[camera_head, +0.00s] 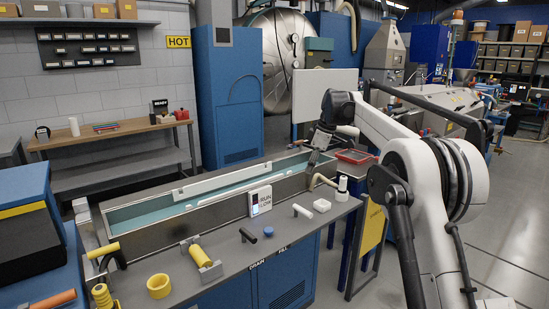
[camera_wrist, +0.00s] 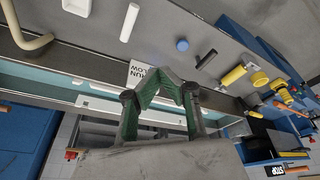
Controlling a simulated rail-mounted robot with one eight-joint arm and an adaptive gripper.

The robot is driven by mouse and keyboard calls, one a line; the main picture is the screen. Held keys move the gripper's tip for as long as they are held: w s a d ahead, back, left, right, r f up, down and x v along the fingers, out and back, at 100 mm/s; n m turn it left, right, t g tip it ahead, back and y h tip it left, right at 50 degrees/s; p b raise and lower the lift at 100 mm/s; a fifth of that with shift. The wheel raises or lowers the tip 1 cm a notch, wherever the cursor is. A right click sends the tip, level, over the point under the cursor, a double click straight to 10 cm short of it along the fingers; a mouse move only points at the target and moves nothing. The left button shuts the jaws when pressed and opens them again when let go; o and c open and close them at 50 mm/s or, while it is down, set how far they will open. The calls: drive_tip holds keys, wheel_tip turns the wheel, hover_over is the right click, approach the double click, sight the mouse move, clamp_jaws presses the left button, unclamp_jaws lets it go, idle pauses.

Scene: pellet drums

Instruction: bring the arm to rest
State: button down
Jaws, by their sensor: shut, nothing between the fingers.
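My gripper (camera_head: 311,170) hangs from my wrist over the right part of the long metal trough (camera_head: 150,207), with its fingers pointing down. In the wrist view its green-padded fingers (camera_wrist: 167,79) are brought together with nothing between them. They appear over the trough's edge near the white sign (camera_head: 260,199), which they partly hide in the wrist view. My white arm (camera_head: 408,160) is bent and reaches in from the right side of the head view. I cannot tell the exact height of the fingertips above the trough.
The grey counter (camera_head: 220,273) in front holds a blue knob (camera_head: 268,231), a black handle (camera_head: 248,236), a white handle (camera_head: 302,211), yellow fittings (camera_head: 201,255) and a yellow ring (camera_head: 159,286). A curved tan pipe (camera_head: 322,180) stands close beside my gripper. Open floor lies at the right.

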drive_tip(key=s+d+r+m+t+h, duration=0.15)
drive_tip(key=s+r+m, duration=0.25)
drive_tip(key=s, duration=0.9)
drive_tip(key=s+d+r+m+t, duration=0.25)
drive_tip(key=s+r+m, duration=0.2)
drive_tip(key=s, duration=0.75)
drive_tip(key=s+d+f+m, duration=0.1)
drive_tip(key=s+f, duration=0.3)
drive_tip(key=s, duration=0.5)
drive_tip(key=s+d+f+m+t+h, duration=0.1)
drive_tip(key=s+f+m, duration=0.2)
drive_tip(key=s, duration=0.6)
drive_tip(key=s+d+f+m+t, duration=0.1)
drive_tip(key=s+f+m, duration=0.1)
drive_tip(key=s+f, duration=0.5)
drive_tip(key=s, duration=0.3)
drive_tip(key=shift+d+f+h, duration=0.2)
drive_tip(key=shift+f+h, duration=0.05)
drive_tip(key=shift+h, duration=0.1)
